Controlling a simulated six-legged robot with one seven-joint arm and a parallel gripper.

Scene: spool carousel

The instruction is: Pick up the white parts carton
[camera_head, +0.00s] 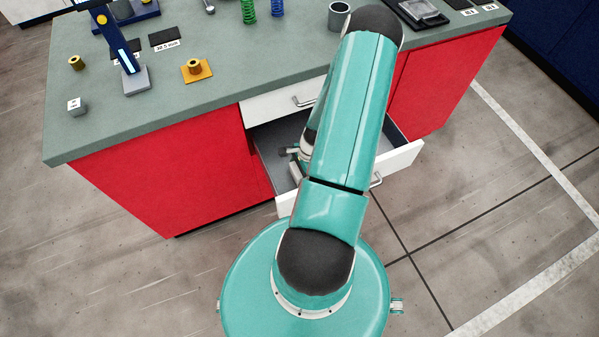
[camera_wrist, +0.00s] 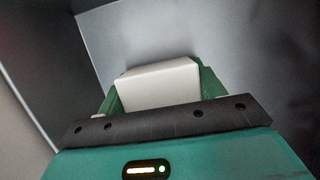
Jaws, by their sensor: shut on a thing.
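The white parts carton (camera_wrist: 158,84) shows in the wrist view as a plain pale block between the two green fingers of my gripper (camera_wrist: 160,76). The fingers are shut on its left and right sides. Behind it is the grey inside of a drawer (camera_wrist: 235,45). In the head view the open drawer (camera_head: 403,160) sticks out of the workbench front, and my arm reaches down into it. My arm covers most of the drawer and gripper there. I cannot tell whether the carton touches the drawer floor.
The workbench top (camera_head: 210,40) is above the drawer. The drawer walls are close around my gripper. The floor at the right is clear.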

